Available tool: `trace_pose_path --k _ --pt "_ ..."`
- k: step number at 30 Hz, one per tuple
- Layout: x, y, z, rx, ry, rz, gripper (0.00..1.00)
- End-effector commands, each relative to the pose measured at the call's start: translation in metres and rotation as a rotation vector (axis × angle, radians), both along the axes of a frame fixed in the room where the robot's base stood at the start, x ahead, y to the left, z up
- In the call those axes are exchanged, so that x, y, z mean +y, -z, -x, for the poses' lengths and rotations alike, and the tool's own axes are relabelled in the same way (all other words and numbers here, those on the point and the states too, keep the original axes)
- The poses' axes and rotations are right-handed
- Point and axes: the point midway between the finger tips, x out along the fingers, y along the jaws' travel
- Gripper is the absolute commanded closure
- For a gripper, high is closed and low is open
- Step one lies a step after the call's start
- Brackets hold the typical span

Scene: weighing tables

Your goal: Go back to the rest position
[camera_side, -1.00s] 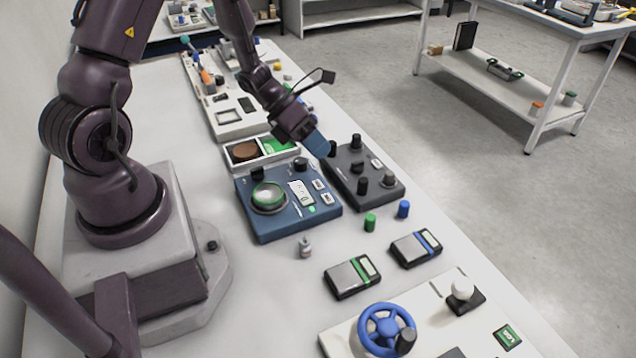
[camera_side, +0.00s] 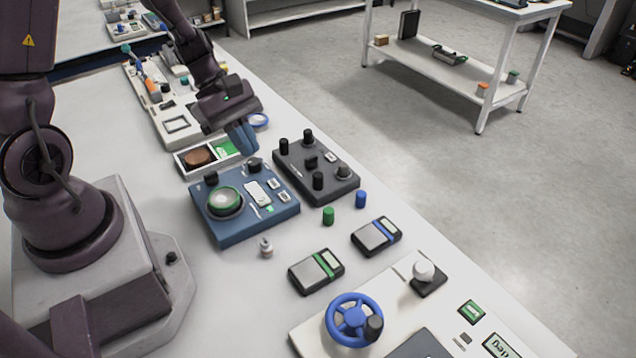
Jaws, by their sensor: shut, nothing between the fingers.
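My gripper (camera_side: 243,141) has blue fingers that point down, held together with nothing between them. It is above the far edge of the blue panel with the round green-rimmed dial, close to the two-part tray. The blue panel (camera_side: 228,232) and the dark grey panel with black knobs (camera_side: 345,187) stand side by side below and to the right of the gripper. I cannot tell how high the fingertips are above the table.
A tray (camera_side: 183,171) holds a brown disc and a green piece. Green (camera_side: 328,216) and blue (camera_side: 361,199) cylinders, a small vial (camera_side: 266,248) and two scale-like devices (camera_side: 316,271) (camera_side: 376,236) stand nearer. A white board with a blue handwheel (camera_side: 352,319) is in front. Bare tabletop lies left of the panels.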

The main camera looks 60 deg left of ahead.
Motion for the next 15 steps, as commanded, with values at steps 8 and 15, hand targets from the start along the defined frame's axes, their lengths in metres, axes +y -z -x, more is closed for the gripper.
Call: trace_pose_path --k 8,15 --pt "-0.015 -0.076 0.037 -0.338 0.844 -0.383 1.0" --pt "-0.019 -0.138 0.064 -0.542 1.387 -0.745 1.0"
